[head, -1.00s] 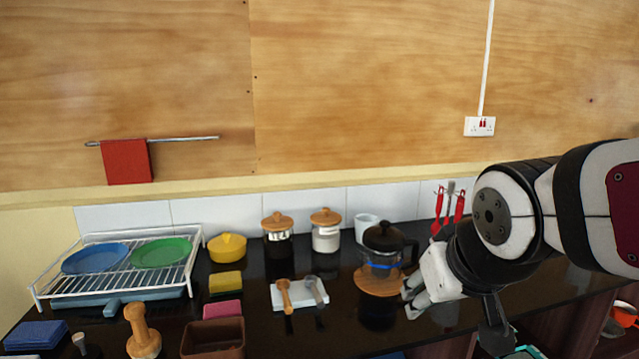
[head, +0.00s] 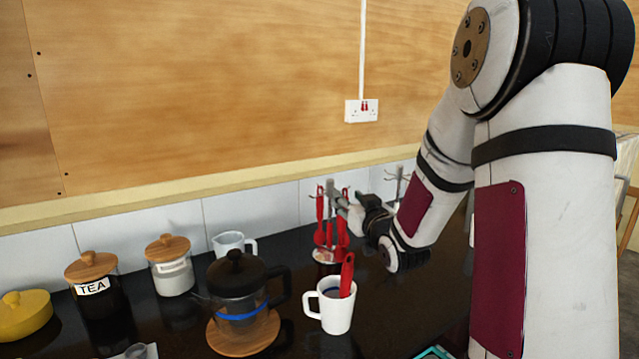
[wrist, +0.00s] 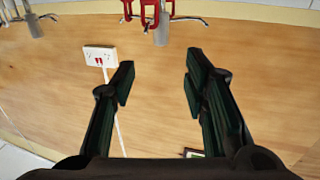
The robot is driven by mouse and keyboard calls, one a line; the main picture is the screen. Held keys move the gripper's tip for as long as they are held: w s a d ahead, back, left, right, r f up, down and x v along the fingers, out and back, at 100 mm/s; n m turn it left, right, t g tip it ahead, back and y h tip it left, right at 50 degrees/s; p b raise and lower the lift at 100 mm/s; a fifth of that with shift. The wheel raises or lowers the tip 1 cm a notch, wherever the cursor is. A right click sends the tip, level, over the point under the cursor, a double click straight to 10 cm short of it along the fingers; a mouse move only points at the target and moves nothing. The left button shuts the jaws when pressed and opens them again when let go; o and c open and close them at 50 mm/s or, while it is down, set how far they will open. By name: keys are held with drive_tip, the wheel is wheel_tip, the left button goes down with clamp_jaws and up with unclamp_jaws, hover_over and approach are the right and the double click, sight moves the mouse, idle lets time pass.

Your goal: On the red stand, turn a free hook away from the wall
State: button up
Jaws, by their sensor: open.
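A stand with a grey post (wrist: 162,28) and red utensils (head: 321,217) hanging from it stands at the back of the counter. In the wrist view, which looks upside down, red loops hang on its hooks. A hook arm (wrist: 187,20) right of the post appears bare. My gripper (wrist: 160,82) is open, its two fingers apart with nothing between them. In the head view my gripper (head: 352,210) is close to the post, partly overlapping the stand. I cannot tell whether it touches. The stand's base is partly hidden.
A second hook stand (head: 398,182) is farther right, partly behind my arm. A white mug (head: 335,312) holding a red-handled utensil stands in front, with a coffee press (head: 238,290) on a wooden board to its left. A wall socket (head: 361,111) is above.

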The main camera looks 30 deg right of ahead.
sight(332, 183)
drive_tip(key=x, duration=1.3)
drive_tip(key=shift+w, duration=0.2)
clamp_jaws()
